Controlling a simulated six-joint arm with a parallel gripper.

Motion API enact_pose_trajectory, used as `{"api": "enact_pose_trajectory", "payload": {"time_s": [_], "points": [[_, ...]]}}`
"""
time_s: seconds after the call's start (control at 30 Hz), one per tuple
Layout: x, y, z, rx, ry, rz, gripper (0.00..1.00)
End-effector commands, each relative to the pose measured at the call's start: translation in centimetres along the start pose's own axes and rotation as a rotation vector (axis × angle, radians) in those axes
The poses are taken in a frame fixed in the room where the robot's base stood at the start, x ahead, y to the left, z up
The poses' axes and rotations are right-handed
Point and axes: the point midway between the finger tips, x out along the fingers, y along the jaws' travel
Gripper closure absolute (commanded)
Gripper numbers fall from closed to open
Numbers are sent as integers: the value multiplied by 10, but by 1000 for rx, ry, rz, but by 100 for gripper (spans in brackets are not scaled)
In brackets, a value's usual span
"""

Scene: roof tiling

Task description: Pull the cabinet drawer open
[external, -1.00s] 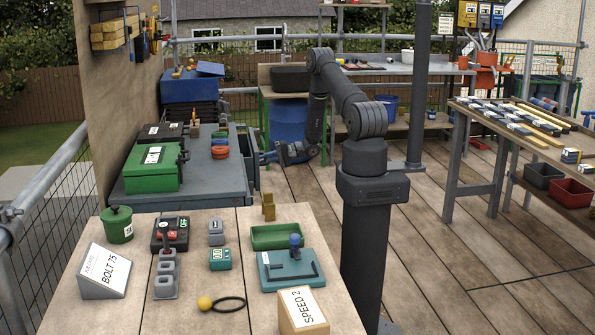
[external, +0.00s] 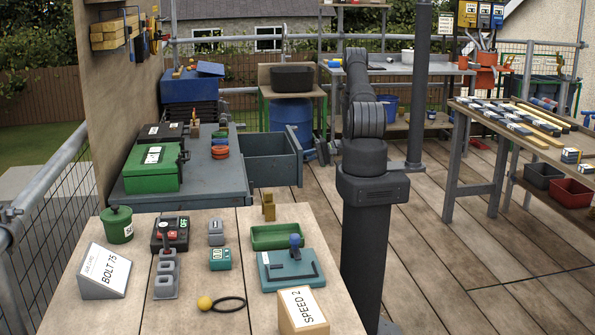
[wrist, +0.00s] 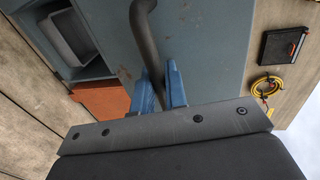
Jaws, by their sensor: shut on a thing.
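The blue-grey cabinet (external: 232,180) stands at the left in the external view. Its drawer (external: 270,172) is pulled out to the right, with the hollow inside showing. In the wrist view, the drawer's grey-blue front panel (wrist: 205,40) fills the middle, with a dark curved bar handle (wrist: 143,25) on it. The blue fingers of my gripper (wrist: 159,88) are on both sides of the handle and shut on it. In the external view my gripper is largely hidden behind the drawer front and my arm.
A green box (external: 152,168) and red rings (external: 220,152) sit on the cabinet top. A blue barrel (external: 291,117) stands behind the drawer. Plank floor (external: 310,195) is open to the right of it. The front bench (external: 190,300) holds several small items.

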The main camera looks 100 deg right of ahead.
Motion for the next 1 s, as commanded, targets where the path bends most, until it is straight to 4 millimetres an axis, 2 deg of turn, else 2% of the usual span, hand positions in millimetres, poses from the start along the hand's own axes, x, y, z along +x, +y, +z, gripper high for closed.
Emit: {"api": "enact_pose_trajectory", "payload": {"time_s": [0.33, 0.37, 0.4, 0.43, 0.77, 0.87, 1.0], "points": [[-1, 0, -2, -3, 3, 0, 100], [-1, 0, -2, -3, 3, 0, 82], [-1, 0, -2, -3, 3, 0, 74], [-1, 0, -2, -3, 3, 0, 70], [-4, 0, -1, -2, 2, 0, 70], [-14, 0, -1, -2, 4, 1, 70], [-42, 0, -2, -3, 7, 0, 70]]}}
